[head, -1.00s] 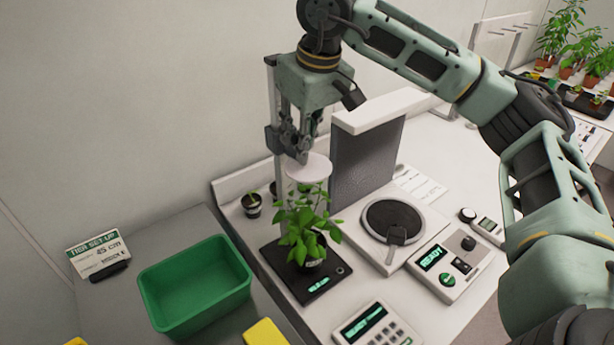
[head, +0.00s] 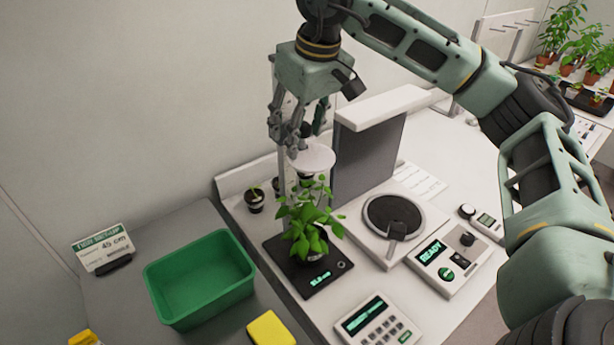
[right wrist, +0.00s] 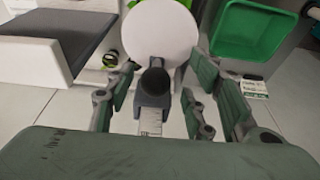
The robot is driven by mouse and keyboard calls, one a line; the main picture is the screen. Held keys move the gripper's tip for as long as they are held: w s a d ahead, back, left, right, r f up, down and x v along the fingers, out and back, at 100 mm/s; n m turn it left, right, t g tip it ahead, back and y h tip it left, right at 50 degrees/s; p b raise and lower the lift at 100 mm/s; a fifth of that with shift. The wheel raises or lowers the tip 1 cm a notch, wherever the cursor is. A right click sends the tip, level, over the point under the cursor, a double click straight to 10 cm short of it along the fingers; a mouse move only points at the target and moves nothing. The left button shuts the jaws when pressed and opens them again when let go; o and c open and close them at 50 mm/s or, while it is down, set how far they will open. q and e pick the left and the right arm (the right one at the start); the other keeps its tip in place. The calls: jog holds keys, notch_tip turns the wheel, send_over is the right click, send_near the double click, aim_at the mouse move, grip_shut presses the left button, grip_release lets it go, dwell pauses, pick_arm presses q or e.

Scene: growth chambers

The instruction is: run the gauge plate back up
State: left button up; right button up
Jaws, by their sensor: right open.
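The gauge plate is a round white disc (head: 313,157) on an upright post, just over the top leaves of a potted green plant (head: 308,220). The plant stands on a black base (head: 322,285) with a small lit readout. In the right wrist view the plate (right wrist: 160,32) lies beyond a dark slider with a black knob (right wrist: 154,82) on a scaled post (right wrist: 150,124). My right gripper (head: 291,138) is open at the post, above the plate. Its fingers are spread on both sides of the slider, with gaps visible. My left gripper is not in view.
A green bin (head: 200,278) and a sign (head: 103,248) are on the grey bench at left. A scale (head: 393,219) with a dark upright panel behind it, a control box reading READY (head: 445,258) and a keypad unit (head: 378,322) crowd the right. A small pot (head: 255,201) stands behind.

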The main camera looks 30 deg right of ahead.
aim_at(310, 154)
jog(key=shift+o, duration=0.2)
jog(key=shift+d, duration=0.25)
jog(key=p+v, duration=0.5)
jog(key=v, duration=0.3)
dwell(0.7)
jog(key=shift+f, duration=0.1)
